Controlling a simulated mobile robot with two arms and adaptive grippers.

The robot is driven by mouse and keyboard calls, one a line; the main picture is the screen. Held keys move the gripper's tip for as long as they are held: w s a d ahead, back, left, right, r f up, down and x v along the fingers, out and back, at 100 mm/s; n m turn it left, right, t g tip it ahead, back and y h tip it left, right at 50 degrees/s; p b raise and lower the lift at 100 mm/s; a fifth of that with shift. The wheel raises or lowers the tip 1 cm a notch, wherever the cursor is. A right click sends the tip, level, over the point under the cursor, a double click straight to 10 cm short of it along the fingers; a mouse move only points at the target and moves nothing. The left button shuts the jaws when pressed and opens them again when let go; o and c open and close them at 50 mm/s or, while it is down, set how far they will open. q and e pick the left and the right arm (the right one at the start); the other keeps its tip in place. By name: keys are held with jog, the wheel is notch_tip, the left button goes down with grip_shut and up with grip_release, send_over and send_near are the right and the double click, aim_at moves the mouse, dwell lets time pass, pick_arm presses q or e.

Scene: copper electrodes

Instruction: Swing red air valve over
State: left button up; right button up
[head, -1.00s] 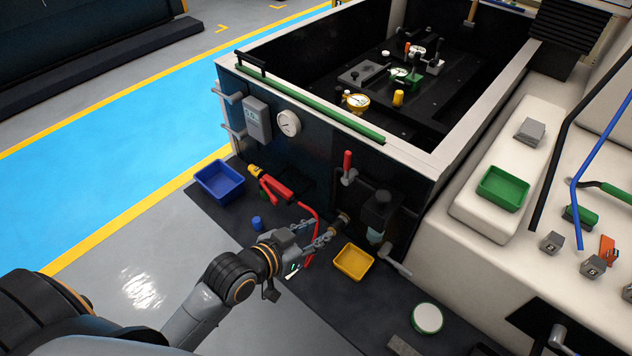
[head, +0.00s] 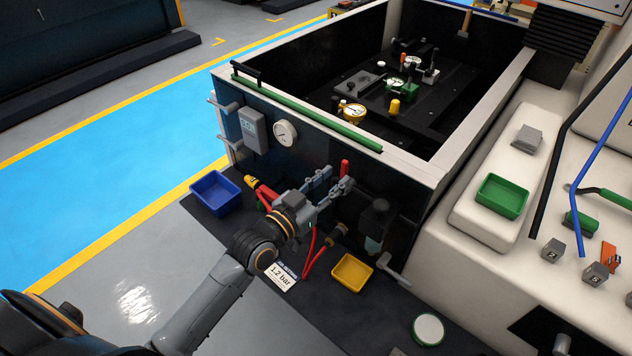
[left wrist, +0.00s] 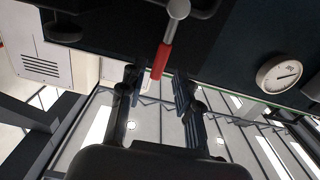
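The red air valve handle (head: 344,168) stands upright on the front of the dark cabinet, partly hidden behind my left gripper. In the left wrist view the red lever (left wrist: 162,62) hangs from a grey metal pivot. My left gripper (head: 337,179) is open at the valve, its fingers pointing toward the cabinet front. In the left wrist view the tip of the lever shows between the two spread fingers (left wrist: 157,80), with space on both sides. I cannot tell how deep between them it sits. My right gripper is not in view.
A round gauge (head: 284,133) and a grey box (head: 252,131) are on the cabinet front. Below lie a blue bin (head: 215,191), a yellow tray (head: 351,272), a red hose (head: 312,255) and a card reading 1.2 bar (head: 283,276). A green rail (head: 310,115) runs along the cabinet edge.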

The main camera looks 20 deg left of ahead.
aim_at(343, 171)
pick_arm(q)
jog(key=shift+x, duration=1.45)
jog(key=shift+w+d, duration=0.1)
jog(key=shift+w, duration=0.15)
grip_shut()
